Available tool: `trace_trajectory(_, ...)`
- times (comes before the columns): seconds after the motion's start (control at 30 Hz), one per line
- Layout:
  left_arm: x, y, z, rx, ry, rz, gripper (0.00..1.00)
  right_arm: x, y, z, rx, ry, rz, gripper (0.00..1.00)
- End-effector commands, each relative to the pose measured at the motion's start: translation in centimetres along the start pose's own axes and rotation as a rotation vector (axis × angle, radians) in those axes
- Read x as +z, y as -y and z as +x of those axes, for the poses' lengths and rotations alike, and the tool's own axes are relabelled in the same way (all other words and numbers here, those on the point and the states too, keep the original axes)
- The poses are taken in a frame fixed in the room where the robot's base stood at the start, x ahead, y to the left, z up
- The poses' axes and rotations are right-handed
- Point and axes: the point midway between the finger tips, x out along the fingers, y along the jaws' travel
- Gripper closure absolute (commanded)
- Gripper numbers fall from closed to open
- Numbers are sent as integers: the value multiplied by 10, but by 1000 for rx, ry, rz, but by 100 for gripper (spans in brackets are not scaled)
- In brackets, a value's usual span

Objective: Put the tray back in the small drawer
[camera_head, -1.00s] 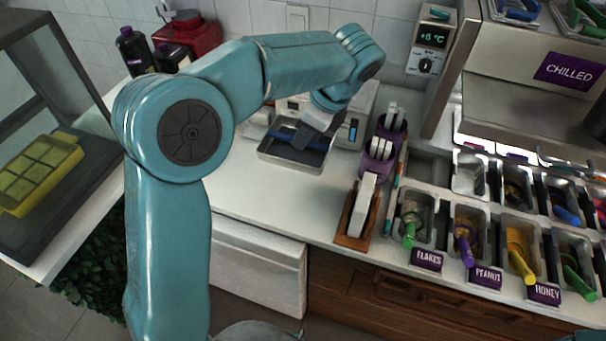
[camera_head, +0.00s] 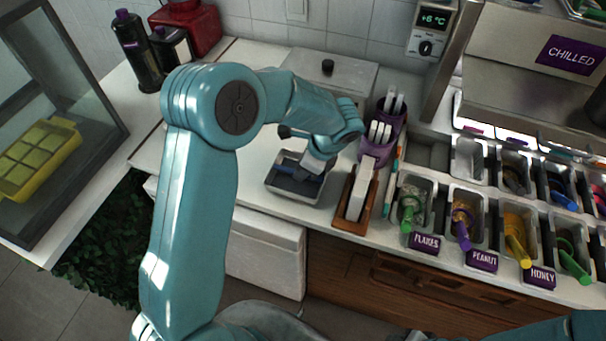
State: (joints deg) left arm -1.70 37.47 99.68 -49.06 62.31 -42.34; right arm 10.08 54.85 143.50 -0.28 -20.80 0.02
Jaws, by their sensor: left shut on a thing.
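The tray (camera_head: 284,190) is a shallow grey metal pan with a dark inside. It is at the counter's front, left of the wooden stand. The fingertips are mostly hidden by the wrist. I cannot tell whether the tray touches the counter. Below the counter are a white front panel (camera_head: 265,262) and a wooden drawer front (camera_head: 420,285); neither looks open, and I cannot tell which is the small drawer. My right gripper is out of view.
A wooden stand (camera_head: 341,212) and a purple cup holder (camera_head: 380,140) are close on the right, then several topping pans (camera_head: 405,222). A glass case (camera_head: 112,120) stands left. Counter left of the tray is clear.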

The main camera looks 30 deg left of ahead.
Motion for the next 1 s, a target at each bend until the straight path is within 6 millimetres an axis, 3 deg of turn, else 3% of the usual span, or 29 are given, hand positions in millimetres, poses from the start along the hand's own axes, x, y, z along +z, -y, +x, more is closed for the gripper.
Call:
trace_trajectory(0.17,-10,1,25,3,1,2,100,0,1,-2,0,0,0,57)
trace_trajectory(0.5,-13,1,30,1,1,1,100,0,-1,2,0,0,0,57)
trace_trajectory(0.53,-13,1,30,1,1,1,83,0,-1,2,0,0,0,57)
trace_trajectory(0.6,-12,1,29,1,1,1,60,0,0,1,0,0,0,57)
trace_trajectory(1.0,-11,2,20,-2,1,0,60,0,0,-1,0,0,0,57)
